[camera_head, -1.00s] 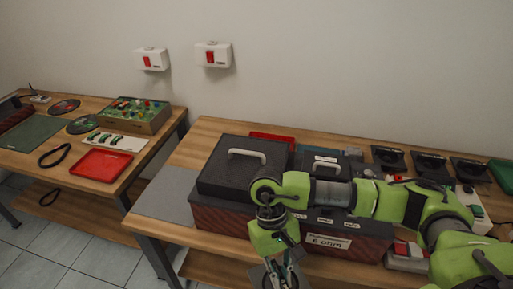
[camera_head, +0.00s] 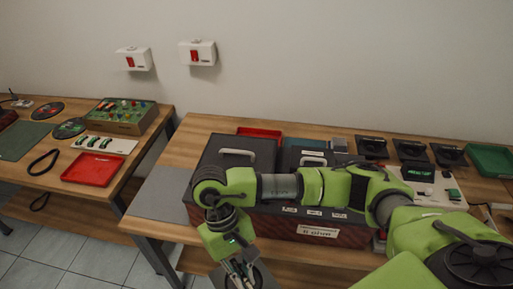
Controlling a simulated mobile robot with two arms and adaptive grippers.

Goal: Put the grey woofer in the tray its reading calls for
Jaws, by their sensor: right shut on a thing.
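My right gripper (camera_head: 241,276) hangs low in front of the table, left of centre, near the bottom edge. It is shut on a dark grey round thing, seemingly the grey woofer (camera_head: 263,277), partly hidden by the fingers and cut by the frame. A meter (camera_head: 417,173) with a dark display and green marks stands at the right; its reading is too small to read. A red tray (camera_head: 258,132) lies at the back of this table, partly hidden. A green tray (camera_head: 490,157) is at the far right. My left gripper is not in view.
Dark lidded boxes (camera_head: 240,157) with white handles fill the table's middle, behind my right arm. A label (camera_head: 317,232) ending in "ohm" is on the front. Several black stands (camera_head: 410,150) line the back. Another red tray (camera_head: 95,169) lies on the left table.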

